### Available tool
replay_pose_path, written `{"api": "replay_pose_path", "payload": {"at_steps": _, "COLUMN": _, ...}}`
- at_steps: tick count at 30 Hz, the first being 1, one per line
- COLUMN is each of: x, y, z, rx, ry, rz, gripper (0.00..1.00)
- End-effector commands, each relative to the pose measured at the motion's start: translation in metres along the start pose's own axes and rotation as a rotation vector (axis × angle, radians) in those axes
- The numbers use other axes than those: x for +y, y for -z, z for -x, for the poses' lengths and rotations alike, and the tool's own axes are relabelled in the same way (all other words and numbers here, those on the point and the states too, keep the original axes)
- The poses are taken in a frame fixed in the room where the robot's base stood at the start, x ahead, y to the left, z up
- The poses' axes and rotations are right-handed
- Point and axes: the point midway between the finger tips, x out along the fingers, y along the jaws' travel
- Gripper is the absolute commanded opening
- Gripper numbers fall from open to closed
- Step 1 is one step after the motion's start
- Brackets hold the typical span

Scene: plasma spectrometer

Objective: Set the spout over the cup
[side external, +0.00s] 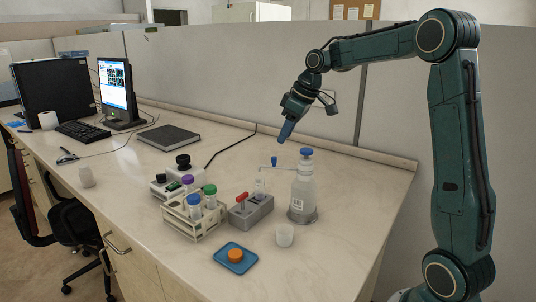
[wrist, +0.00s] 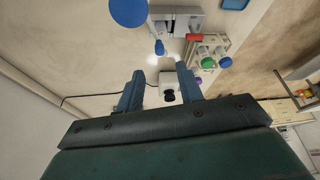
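A clear bottle (side external: 303,195) with a blue cap (side external: 306,153) stands at the right of the bench. A thin spout (side external: 284,168) appears to reach left from its neck, with a small blue knob (side external: 274,161) on it. The knob (wrist: 159,47) and blue cap (wrist: 128,10) also show in the wrist view. My gripper (side external: 286,134) is above and behind the spout, touching nothing. In the wrist view, its blue fingers (wrist: 160,77) are apart and empty.
A grey block with a red lever (side external: 250,211) sits left of the bottle. A tube rack (side external: 195,219) is further left, and a blue tray (side external: 222,256) with an orange lid is in front. A partition (side external: 230,85) stands behind. The bench right of the bottle is clear.

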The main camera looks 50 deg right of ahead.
Motion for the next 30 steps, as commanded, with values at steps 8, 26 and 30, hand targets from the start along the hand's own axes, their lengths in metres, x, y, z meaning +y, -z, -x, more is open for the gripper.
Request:
{"api": "replay_pose_path", "payload": {"at_steps": 8, "x": -0.001, "y": 0.0, "z": -0.044, "rx": -0.002, "ry": 0.003, "rz": 0.001, "gripper": 0.37}}
{"api": "replay_pose_path", "payload": {"at_steps": 26, "x": 0.0, "y": 0.0, "z": -0.08, "rx": 0.0, "ry": -0.001, "rz": 0.0, "gripper": 0.37}}
{"api": "replay_pose_path", "payload": {"at_steps": 30, "x": 0.0, "y": 0.0, "z": -0.08, "rx": 0.0, "ry": 0.0, "rz": 0.0, "gripper": 0.33}}
